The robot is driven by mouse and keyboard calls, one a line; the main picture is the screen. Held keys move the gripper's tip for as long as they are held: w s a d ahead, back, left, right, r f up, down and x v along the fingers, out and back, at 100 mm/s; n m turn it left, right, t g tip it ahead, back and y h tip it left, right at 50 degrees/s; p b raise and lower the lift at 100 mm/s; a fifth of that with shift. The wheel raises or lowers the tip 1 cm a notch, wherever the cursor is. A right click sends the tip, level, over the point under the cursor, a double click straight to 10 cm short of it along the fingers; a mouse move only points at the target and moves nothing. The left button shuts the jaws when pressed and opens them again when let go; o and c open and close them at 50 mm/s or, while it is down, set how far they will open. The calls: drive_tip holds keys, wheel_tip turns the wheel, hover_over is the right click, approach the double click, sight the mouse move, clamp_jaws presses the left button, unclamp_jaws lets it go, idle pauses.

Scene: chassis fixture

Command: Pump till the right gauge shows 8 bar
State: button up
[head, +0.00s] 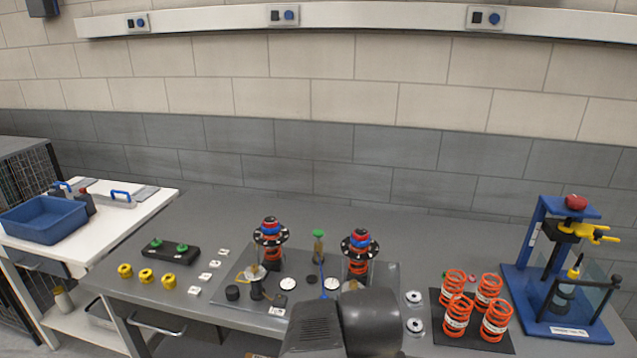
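Two spring-and-damper units stand on a grey plate (232,280) mid-bench: a left unit (271,240) and a right unit (358,250), each with an orange spring and a red and blue top. A small pale round part (255,272) stands before the left unit. A similar part (352,285) before the right unit is partly hidden by my arm. These may be gauges; no dial reading is legible. A green-topped upright part (318,240) stands between the units, with a blue line (323,278) in front; I cannot tell whether it is the pump. My gripper is not visible.
A blue press (539,250) with yellow clamps stands at right. Several orange springs (457,318) stand on a dark mat beside it. Yellow parts (146,275) and a black block (171,251) lie at left. A blue bin (44,219) sits on a white table. The bench's back strip is clear.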

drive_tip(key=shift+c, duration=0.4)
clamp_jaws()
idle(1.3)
